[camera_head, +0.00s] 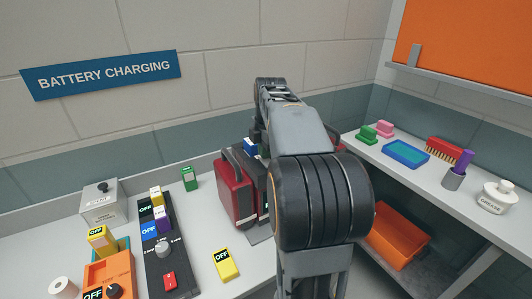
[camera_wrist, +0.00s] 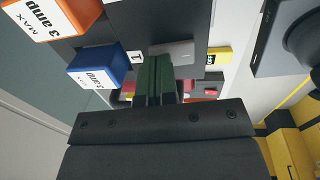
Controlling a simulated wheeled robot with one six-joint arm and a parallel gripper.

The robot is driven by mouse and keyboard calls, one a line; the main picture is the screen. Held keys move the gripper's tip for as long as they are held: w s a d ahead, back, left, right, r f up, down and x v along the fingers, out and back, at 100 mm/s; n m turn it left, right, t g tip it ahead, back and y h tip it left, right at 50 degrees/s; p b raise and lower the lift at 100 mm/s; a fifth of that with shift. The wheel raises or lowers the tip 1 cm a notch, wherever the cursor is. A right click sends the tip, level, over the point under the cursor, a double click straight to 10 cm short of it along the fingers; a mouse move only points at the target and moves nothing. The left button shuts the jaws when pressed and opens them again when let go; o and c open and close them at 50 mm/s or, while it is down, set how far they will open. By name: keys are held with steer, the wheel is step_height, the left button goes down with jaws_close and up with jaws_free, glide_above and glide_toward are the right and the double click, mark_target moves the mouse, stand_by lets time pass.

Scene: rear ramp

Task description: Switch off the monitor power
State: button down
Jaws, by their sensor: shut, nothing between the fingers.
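My gripper (camera_wrist: 158,62) shows in the wrist view with its dark green fingers together and nothing between them. In the head view my arm hides it. In the wrist view the fingers lie over a dark panel (camera_wrist: 120,35), beside a small label reading 1 (camera_wrist: 135,57) and a grey part (camera_wrist: 173,51). I cannot tell whether they touch it. No label reading monitor is legible. In the head view a black switch panel (camera_head: 158,260) on the left carries several coloured tags, some reading OFF, a grey knob (camera_head: 163,249) and a red switch (camera_head: 169,280).
An orange block (camera_wrist: 52,18) and a blue block (camera_wrist: 97,70), both marked 3 amp, stand close to the fingers. A red case (camera_head: 234,190) stands on the bench left of my arm. A yellow OFF tag (camera_head: 226,264) lies nearby. The right shelf holds a blue tray (camera_head: 405,153) and brushes.

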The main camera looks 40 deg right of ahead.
steer(key=shift+f, duration=0.3)
steer(key=shift+p, duration=0.4)
steer(key=shift+w+g+p, duration=0.1)
steer(key=shift+g+p, duration=0.2)
steer(key=shift+p, duration=0.05)
steer(key=shift+f, duration=0.25)
steer(key=shift+s+b, duration=0.3)
steer(key=shift+s+r, duration=0.2)
steer(key=shift+s, duration=0.3)
steer(key=shift+a, duration=0.1)
steer(key=shift+r, duration=0.1)
